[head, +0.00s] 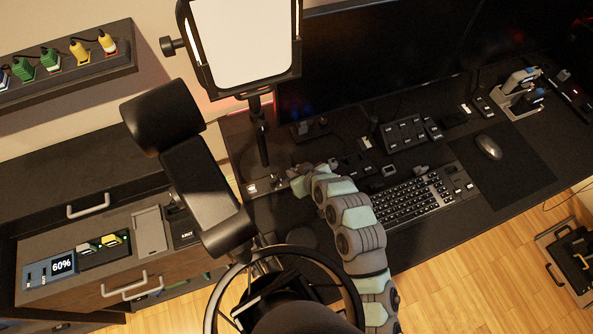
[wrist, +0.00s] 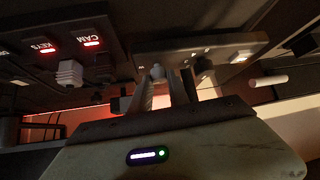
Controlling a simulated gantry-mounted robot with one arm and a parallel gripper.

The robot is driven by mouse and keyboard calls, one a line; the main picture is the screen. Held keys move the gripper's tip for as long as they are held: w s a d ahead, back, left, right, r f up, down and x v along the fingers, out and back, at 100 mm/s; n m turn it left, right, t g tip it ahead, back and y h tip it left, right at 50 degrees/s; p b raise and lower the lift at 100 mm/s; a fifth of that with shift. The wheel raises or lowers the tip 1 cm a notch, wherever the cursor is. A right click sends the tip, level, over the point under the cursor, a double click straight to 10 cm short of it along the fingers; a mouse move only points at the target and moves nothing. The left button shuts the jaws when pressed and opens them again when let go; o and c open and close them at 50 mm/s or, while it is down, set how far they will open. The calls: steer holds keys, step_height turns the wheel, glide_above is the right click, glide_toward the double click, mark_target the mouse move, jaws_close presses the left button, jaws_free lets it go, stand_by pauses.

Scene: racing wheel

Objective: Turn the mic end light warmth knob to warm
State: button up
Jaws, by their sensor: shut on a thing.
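In the wrist view, my gripper (wrist: 166,84) reaches a dark control panel (wrist: 225,46) with its two fingers closed around a small pale grey knob (wrist: 158,71). The fingers hide much of this knob, and I can read no label or warm mark beside it. A darker knob (wrist: 205,65) sits just to the right, outside the fingers. In the head view, my gripper (head: 284,180) is low at the left end of the black desk, beside the foot of the light stand. The light (head: 240,42) has a large white face. The held knob is too small to make out there.
Red-lit switches marked KEYS (wrist: 47,50) and CAM (wrist: 91,43) are left of the gripper in the wrist view. In the head view, a keyboard (head: 408,200) lies to the right, and a steering wheel (head: 215,300) is in front. A light stand pole (head: 261,135) rises close by.

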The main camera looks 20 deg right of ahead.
jaws_close()
steer(key=p, duration=0.1)
steer(key=m+h+p, duration=0.1)
steer(key=p, duration=0.1)
steer(key=shift+s+a+r+p, duration=0.1)
steer(key=shift+a+r+p, duration=0.1)
steer(key=shift+r+p, duration=0.1)
steer(key=shift+a+m+h+p, duration=0.1)
steer(key=shift+m+h+p, duration=0.5)
steer(key=shift+m+p, duration=0.4)
steer(key=shift+w+f+m+h+p, duration=0.2)
steer(key=shift+m+h+p, duration=0.4)
steer(key=shift+m, duration=0.1)
steer(key=o, duration=0.7)
jaws_free()
steer(key=shift+f, duration=0.1)
steer(key=shift+o, duration=0.2)
steer(key=shift+s, duration=0.15)
